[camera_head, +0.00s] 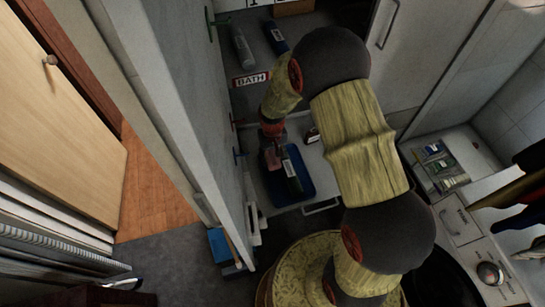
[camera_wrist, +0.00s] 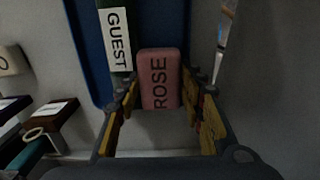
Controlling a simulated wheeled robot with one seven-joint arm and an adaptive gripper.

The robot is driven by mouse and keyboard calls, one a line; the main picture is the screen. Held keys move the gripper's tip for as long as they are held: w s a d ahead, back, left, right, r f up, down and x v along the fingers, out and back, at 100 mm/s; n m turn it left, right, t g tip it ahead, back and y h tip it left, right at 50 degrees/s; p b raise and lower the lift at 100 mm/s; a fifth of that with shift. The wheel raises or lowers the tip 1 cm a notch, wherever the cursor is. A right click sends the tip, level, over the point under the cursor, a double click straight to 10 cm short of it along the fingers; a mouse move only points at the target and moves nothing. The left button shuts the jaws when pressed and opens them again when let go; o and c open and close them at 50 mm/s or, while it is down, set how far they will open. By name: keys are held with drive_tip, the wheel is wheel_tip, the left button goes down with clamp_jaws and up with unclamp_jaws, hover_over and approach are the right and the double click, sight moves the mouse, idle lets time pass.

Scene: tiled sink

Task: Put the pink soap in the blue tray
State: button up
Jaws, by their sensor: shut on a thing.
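The pink soap (camera_wrist: 160,78), a block marked ROSE, is between the fingers of my gripper (camera_wrist: 163,90) in the wrist view. My gripper is shut on it. In the head view the soap (camera_head: 271,159) shows small below my gripper (camera_head: 273,142), over the left part of the blue tray (camera_head: 309,190). The tray also shows behind the soap in the wrist view (camera_wrist: 91,60). I cannot tell whether the soap touches the tray floor. My gripper and wrist hide part of the tray's far side.
A dark green item marked GUEST (camera_wrist: 117,38) lies in the tray beside the soap; it also shows in the head view (camera_head: 291,178). A grey wall (camera_head: 205,110) runs close on the left. A small dark item (camera_head: 312,135) stands beyond the tray, and a BATH sign (camera_head: 252,79) lies farther back.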

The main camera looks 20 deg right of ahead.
drive_tip(key=shift+f, duration=0.1)
drive_tip(key=o, duration=1.3)
drive_tip(key=shift+o, duration=0.3)
